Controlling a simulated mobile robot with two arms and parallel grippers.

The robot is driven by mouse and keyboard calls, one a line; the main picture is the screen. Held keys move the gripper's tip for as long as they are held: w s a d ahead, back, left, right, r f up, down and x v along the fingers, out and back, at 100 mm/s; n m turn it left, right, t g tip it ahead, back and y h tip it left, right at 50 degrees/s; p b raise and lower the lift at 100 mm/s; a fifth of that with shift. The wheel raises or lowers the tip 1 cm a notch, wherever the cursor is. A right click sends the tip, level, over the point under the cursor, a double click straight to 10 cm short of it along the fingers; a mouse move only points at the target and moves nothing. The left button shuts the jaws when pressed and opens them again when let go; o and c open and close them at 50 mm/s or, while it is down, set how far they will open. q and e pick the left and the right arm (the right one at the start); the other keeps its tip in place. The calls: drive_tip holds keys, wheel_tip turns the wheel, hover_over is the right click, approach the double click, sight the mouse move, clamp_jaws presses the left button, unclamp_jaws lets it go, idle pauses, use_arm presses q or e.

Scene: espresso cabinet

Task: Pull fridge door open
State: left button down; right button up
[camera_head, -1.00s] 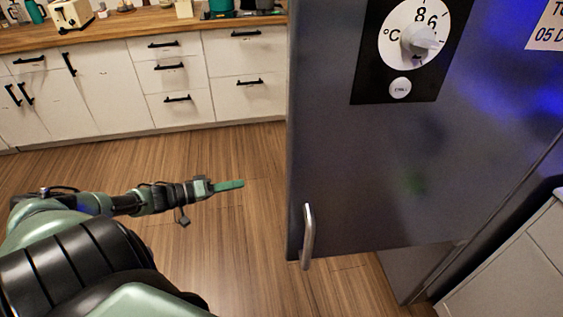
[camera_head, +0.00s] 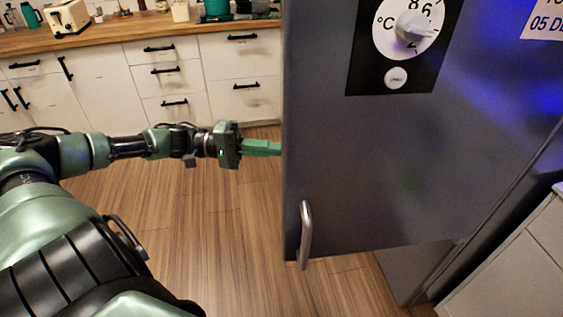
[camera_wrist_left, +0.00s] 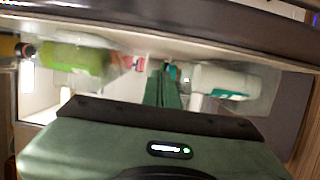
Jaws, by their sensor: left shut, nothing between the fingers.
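The dark grey fridge door (camera_head: 380,170) fills the right half of the head view, with a dial at its top and a silver handle (camera_head: 305,235) low near its left edge. It stands ajar: the wrist view shows a lit interior with bottles. My left gripper (camera_head: 268,148) is shut and empty, its green fingers pointing right at the door's left edge, above the handle. The tips reach the edge in the picture; I cannot tell whether they touch. In the wrist view the fingers (camera_wrist_left: 162,88) point toward the interior. My right gripper is not in view.
A green bottle (camera_wrist_left: 75,62) and a white bottle (camera_wrist_left: 222,80) show inside, either side of the fingers. White drawer cabinets (camera_head: 165,80) with a wooden counter stand at the back left. Open wooden floor (camera_head: 220,220) lies between. A pale cabinet (camera_head: 515,260) is at lower right.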

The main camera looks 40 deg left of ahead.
use_arm(q)
drive_tip(key=d+p, duration=0.1)
drive_tip(key=s+d+p, duration=0.1)
drive_tip(key=d, duration=0.1)
drive_tip(key=d+p, duration=0.1)
drive_tip(key=shift+s+d+r, duration=0.1)
drive_tip(key=shift+s+d, duration=0.05)
drive_tip(key=shift+s, duration=0.25)
drive_tip(key=shift+d, duration=0.1)
